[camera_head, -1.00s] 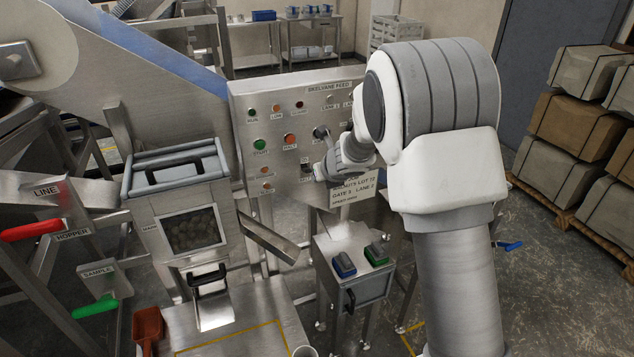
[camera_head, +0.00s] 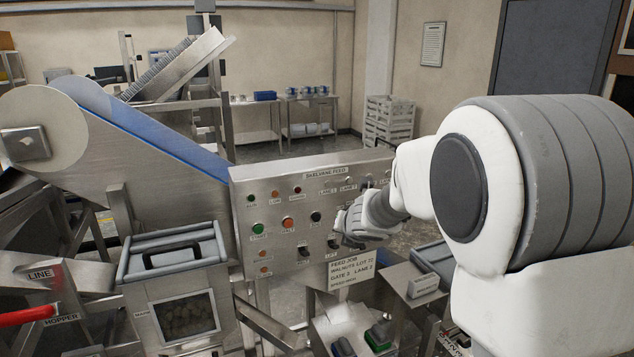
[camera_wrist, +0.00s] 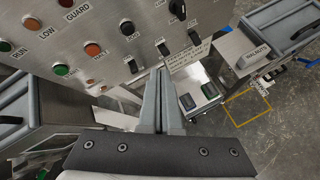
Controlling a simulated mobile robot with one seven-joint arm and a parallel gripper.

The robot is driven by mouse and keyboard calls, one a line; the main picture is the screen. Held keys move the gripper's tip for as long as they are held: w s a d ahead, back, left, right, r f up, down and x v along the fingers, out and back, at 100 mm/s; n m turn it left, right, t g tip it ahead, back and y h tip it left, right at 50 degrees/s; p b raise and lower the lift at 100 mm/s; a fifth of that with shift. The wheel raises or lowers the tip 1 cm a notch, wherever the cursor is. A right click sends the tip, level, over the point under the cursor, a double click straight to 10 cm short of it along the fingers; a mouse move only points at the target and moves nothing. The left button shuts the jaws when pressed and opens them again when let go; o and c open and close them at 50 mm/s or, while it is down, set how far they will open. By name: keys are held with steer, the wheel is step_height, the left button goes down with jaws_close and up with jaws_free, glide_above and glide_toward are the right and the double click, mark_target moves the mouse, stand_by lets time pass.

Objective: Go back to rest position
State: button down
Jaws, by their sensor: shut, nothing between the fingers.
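My gripper (camera_head: 344,238) is in front of the right part of the steel control panel (camera_head: 285,186) marked "SKELVANE FEED". In the wrist view its two grey fingers (camera_wrist: 163,72) are together with nothing between them. The fingertips appear close to the panel's lower switches; I cannot tell whether they touch it. My white and grey arm fills the right of the head view and hides part of the panel's right edge.
A feed-job card (camera_head: 351,271) hangs at the panel's lower edge. A lidded hopper (camera_head: 176,254) stands to the left. Below the panel is a stand with a dark and a green block (camera_head: 379,336). A grey bin (camera_head: 433,262) sits to the right.

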steer(key=s+d+r+m+h, duration=0.2)
steer(key=s+d+r+m, duration=0.25)
steer(key=s+m, duration=0.3)
steer(key=s+d+r+m+h, duration=0.2)
steer(key=s+d+r+m, duration=0.3)
steer(key=m, duration=0.4)
steer(key=s+a+f+m+g+y, duration=0.1)
steer(key=s+f+m+g, duration=0.1)
steer(key=s+m, duration=0.6)
steer(key=s+a+f+m+g+y, duration=0.1)
steer(key=s+m, duration=0.7)
steer(key=s, duration=0.8)
steer(key=shift+s+f+m+g+y, duration=0.3)
steer(key=shift+f+g, duration=0.2)
steer(key=shift+g, duration=0.3)
